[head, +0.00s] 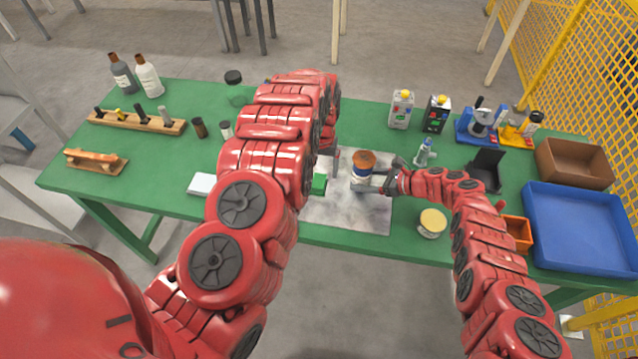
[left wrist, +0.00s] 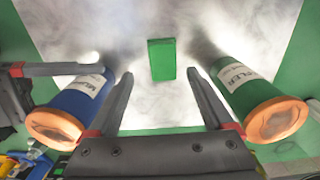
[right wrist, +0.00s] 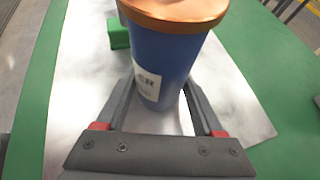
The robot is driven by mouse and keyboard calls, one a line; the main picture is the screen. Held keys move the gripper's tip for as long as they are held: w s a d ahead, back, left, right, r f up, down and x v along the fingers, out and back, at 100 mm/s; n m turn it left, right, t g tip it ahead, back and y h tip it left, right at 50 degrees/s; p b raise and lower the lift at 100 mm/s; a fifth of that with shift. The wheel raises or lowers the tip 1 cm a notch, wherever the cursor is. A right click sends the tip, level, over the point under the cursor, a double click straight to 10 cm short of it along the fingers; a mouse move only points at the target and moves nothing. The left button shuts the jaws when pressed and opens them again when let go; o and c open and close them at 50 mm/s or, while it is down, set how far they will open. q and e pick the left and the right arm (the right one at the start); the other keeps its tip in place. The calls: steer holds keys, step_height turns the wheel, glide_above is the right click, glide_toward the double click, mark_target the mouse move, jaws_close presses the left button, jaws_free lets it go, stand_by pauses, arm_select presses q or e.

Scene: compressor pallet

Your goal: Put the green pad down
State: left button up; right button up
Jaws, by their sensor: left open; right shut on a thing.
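The green pad (head: 319,185) lies flat on a grey-white sheet (head: 350,216) on the green table. In the left wrist view the pad (left wrist: 161,59) shows between and beyond the fingertips of my left gripper (left wrist: 160,78), which is open and empty. In the head view my left arm hides most of that gripper. My right gripper (head: 380,184) is shut on a blue canister with a copper-coloured lid (head: 362,168). The right wrist view shows this canister (right wrist: 165,60) between the fingers, with part of the pad (right wrist: 118,33) behind it.
A green canister (left wrist: 250,95) stands near the pad on the side away from the blue one; my left arm hides it in the head view. A round yellow-topped tin (head: 432,222) stands right of the sheet. An orange bin (head: 517,232) and blue tray (head: 585,230) lie farther right.

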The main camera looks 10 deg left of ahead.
mark_target(319, 180)
arm_select(q)
steer(key=f, duration=0.4)
steer(key=shift+s+a+f, duration=0.1)
steer(key=shift+a+f, duration=0.1)
steer(key=shift+a, duration=0.05)
jaws_close()
steer(key=shift+r, duration=0.2)
step_height(319, 180, up, 7)
steer(key=shift+r, duration=0.2)
steer(key=shift+d+r, duration=0.2)
steer(key=shift+r, duration=0.15)
steer(key=shift+a+r, duration=0.15)
steer(key=shift+r, duration=0.7)
